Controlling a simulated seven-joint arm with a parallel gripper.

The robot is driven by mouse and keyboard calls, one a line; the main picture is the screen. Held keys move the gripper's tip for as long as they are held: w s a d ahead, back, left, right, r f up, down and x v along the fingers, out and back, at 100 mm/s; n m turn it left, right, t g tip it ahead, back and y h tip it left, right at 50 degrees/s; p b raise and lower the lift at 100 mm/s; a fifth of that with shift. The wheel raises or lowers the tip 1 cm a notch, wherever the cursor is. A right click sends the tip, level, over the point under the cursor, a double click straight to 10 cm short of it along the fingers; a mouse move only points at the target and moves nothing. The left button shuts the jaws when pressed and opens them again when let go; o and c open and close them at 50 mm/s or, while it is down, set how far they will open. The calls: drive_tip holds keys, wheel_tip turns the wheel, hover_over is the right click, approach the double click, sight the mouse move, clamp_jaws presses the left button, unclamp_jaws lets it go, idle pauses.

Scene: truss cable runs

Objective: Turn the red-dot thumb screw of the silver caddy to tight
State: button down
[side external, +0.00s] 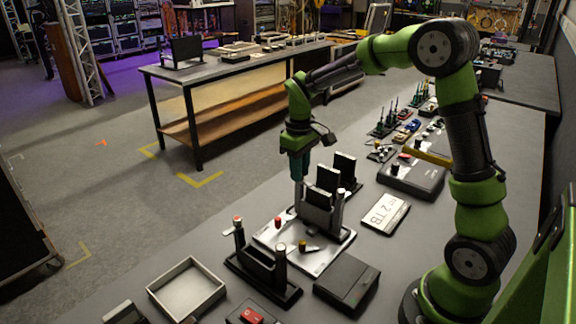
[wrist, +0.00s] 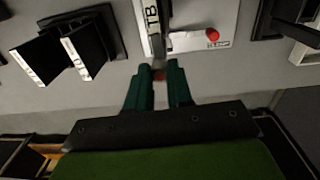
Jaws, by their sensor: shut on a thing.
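The silver caddy (side external: 315,218) stands on a silver plate (side external: 330,250), with a dark drive in it. In the wrist view the drive's label, ending in "TB" (wrist: 153,20), points toward my gripper. My gripper (side external: 298,202) points straight down at the caddy's far-left end. In the wrist view my gripper (wrist: 158,78) has its fingers closed around the red-dot thumb screw (wrist: 158,74); only a bit of red shows between them. The screw's turn position is hidden by the fingers. Another post (side external: 339,204) rises at the caddy's other end.
A black caddy (side external: 262,268) with posts is in front. More drives (side external: 344,166) stand behind. A white "2 TB" drive (side external: 386,213) lies right; an empty tray (side external: 187,288) sits front left.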

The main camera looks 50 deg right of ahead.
drive_tip(key=c, duration=1)
unclamp_jaws()
wheel_tip(320, 180, up, 17)
drive_tip(key=shift+a+f, duration=0.1)
drive_tip(key=shift+a, duration=0.05)
drive_tip(key=s+a+f+m+t, duration=0.1)
drive_tip(key=s+a+t, duration=0.1)
drive_tip(key=s, duration=0.4)
drive_tip(key=s+a+f+m+t+y, duration=0.1)
drive_tip(key=s+a+f+m+t, duration=0.1)
drive_tip(key=s+a, duration=0.3)
drive_tip(key=s+a+f+m+t+y, duration=0.1)
drive_tip(key=s+a+f+t, duration=0.1)
drive_tip(key=s, duration=0.5)
drive_tip(key=shift+a+f+t, duration=0.25)
drive_tip(key=shift+a+t, duration=0.35)
drive_tip(key=shift+a, duration=0.1)
